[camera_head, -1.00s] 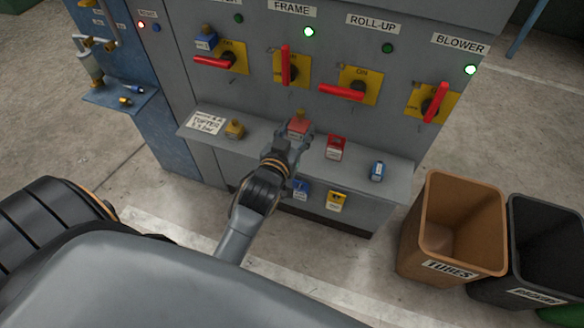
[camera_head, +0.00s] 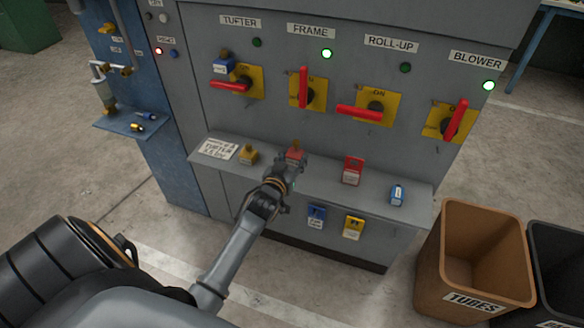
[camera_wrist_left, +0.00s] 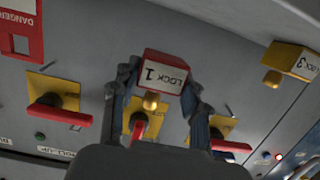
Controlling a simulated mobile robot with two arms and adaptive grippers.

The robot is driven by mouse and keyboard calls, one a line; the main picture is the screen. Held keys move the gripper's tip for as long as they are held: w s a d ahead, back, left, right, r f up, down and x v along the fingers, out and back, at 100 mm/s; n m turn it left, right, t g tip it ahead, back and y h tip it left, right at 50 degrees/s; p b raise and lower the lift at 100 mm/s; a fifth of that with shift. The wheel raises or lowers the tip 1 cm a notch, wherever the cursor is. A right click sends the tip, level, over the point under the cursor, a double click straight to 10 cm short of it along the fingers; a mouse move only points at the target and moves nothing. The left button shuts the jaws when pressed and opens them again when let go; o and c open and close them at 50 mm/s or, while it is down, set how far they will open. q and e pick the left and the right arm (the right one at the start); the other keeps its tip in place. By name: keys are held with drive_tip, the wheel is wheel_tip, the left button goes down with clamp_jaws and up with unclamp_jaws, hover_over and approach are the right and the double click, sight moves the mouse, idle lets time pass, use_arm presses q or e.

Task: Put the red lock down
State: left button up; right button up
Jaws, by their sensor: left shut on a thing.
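The red lock (camera_head: 294,152) is held by my left gripper (camera_head: 289,163) at the grey shelf (camera_head: 320,172) below the switches. I cannot tell whether it touches the shelf. In the left wrist view the red lock (camera_wrist_left: 165,70) has a white face reading "LOCK 1", with a finger of my left gripper (camera_wrist_left: 158,85) on each side. A yellow lock (camera_head: 248,155) stands on the shelf to its left; it shows as "LOCK 3" in the wrist view (camera_wrist_left: 291,61). My right gripper is out of view.
A red-framed tag (camera_head: 352,170) and a blue lock (camera_head: 397,194) stand right of the held lock. A paper note (camera_head: 220,149) lies at the shelf's left. Red switch handles (camera_head: 304,87) stick out above. A brown bin (camera_head: 474,255) stands at right.

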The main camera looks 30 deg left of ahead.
sight(292, 159)
use_arm(q)
drive_tip(key=shift+w+a+f, duration=0.35)
drive_tip(key=shift+w+f, duration=0.05)
drive_tip(key=shift+f, duration=0.15)
drive_tip(key=shift+w+a+f, duration=0.35)
drive_tip(key=shift+f, duration=0.2)
wheel_tip(292, 159, down, 3)
drive_tip(key=shift+w+a+f+b, duration=0.1)
drive_tip(key=shift+f+b, duration=0.1)
drive_tip(key=shift+b, duration=0.15)
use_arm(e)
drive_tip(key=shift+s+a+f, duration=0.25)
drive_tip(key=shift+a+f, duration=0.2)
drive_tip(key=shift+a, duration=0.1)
use_arm(q)
drive_tip(key=shift+f, duration=0.2)
drive_tip(key=o, duration=1.1)
drive_tip(key=shift+o, duration=0.2)
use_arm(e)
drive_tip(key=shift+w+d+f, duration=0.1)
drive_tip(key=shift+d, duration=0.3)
